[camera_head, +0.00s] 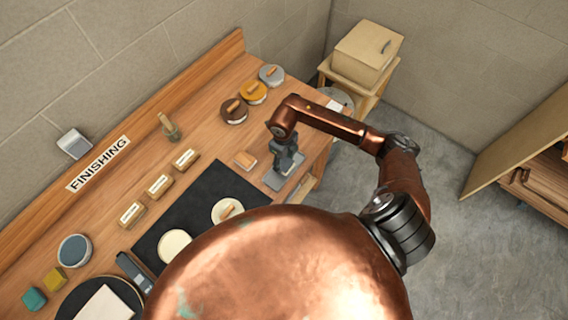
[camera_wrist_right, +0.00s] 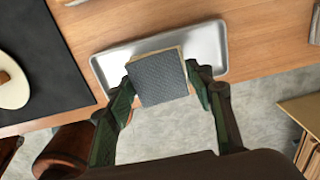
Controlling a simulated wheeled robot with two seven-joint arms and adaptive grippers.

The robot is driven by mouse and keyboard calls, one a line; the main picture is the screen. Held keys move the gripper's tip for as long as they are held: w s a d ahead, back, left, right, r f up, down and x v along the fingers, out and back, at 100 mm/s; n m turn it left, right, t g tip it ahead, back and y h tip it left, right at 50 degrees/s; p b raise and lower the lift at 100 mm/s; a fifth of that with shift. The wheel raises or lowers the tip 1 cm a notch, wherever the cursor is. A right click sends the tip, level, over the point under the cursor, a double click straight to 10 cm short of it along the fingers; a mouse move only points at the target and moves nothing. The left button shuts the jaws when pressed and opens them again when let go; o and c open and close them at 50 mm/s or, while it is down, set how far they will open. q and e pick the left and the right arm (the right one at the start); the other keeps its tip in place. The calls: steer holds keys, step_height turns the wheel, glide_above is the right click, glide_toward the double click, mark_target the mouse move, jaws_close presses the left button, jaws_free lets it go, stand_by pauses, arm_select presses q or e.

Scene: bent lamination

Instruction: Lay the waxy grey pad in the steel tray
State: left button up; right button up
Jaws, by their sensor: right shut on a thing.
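The grey pad (camera_wrist_right: 159,77) is a square block with a textured dark grey face and a tan edge. My right gripper (camera_wrist_right: 158,88) is shut on it, one finger at each side. In the wrist view the pad overlaps the steel tray (camera_wrist_right: 211,45), a shallow, shiny, rounded rectangle near the table edge. I cannot tell whether the pad touches the tray. In the head view my right gripper (camera_head: 284,160) points down at the tray (camera_head: 272,182), at the bench's right end, and the pad is hard to make out. My left gripper is not in view.
Several round lidded containers (camera_head: 253,92) stand behind. Labelled blocks (camera_head: 159,186) line the bench's back. Beyond the bench's right edge is floor.

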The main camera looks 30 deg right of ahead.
mark_target(284, 162)
step_height(284, 162, down, 3)
steer(key=shift+w+f+p, duration=0.1)
steer(key=shift+p, duration=0.7)
steer(key=shift+f, duration=0.25)
steer(key=o, duration=1)
steer(key=shift+d, duration=0.1)
steer(key=shift+r, duration=0.1)
steer(key=shift+r, duration=0.2)
step_height(284, 162, up, 12)
steer(key=b, duration=0.3)
steer(key=shift+f, duration=0.1)
